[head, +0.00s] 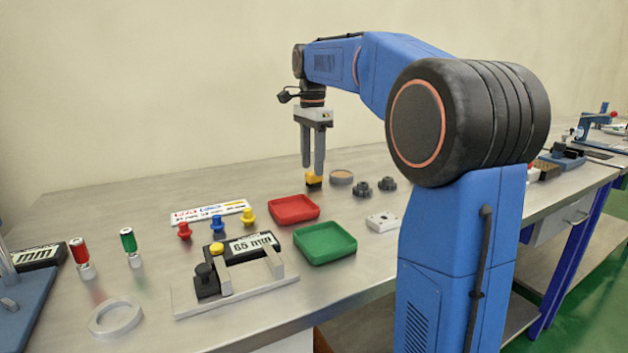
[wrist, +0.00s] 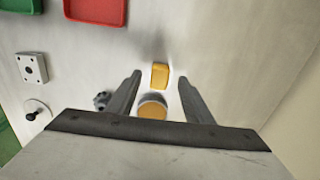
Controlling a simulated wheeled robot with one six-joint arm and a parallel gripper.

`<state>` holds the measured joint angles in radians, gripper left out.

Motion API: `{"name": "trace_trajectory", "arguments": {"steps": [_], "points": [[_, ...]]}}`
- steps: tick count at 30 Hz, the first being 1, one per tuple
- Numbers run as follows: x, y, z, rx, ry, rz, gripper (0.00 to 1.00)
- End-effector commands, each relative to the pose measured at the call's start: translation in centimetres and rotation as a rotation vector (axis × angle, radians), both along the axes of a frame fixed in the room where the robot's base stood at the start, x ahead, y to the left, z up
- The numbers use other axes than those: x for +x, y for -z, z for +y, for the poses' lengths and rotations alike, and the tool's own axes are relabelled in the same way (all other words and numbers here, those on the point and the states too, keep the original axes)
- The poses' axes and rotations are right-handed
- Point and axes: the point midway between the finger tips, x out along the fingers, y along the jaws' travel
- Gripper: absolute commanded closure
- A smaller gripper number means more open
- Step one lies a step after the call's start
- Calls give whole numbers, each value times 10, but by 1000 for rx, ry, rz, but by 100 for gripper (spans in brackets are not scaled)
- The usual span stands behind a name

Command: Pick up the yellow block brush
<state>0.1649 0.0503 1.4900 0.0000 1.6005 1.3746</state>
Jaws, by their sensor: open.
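The yellow block brush (head: 314,181) stands on the metal bench, just below my gripper (head: 312,170) in the head view. Its top is yellow and its lower part looks dark. In the wrist view the brush (wrist: 160,74) shows as a small yellow block between the tips of my gripper (wrist: 160,78), with a gap on each side. My gripper points down, open and empty. The head view does not clearly show how far the fingertips are above the brush.
A round tan-topped disc (head: 341,177) lies close to the brush, with dark knobs (head: 361,188) to its right. A red tray (head: 294,209) and a green tray (head: 325,243) stand nearer the front. The bench left of the brush is clear.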

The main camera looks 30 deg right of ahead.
Motion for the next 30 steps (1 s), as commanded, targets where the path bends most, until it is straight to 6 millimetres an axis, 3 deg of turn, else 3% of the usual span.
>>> {"name": "trace_trajectory", "arguments": {"steps": [7,17,23,30], "points": [[0,33,-1,0,0,2,53],[0,40,-1,0,0,1,53],[0,40,-1,0,0,1,96],[0,40,-1,0,0,1,98]]}}
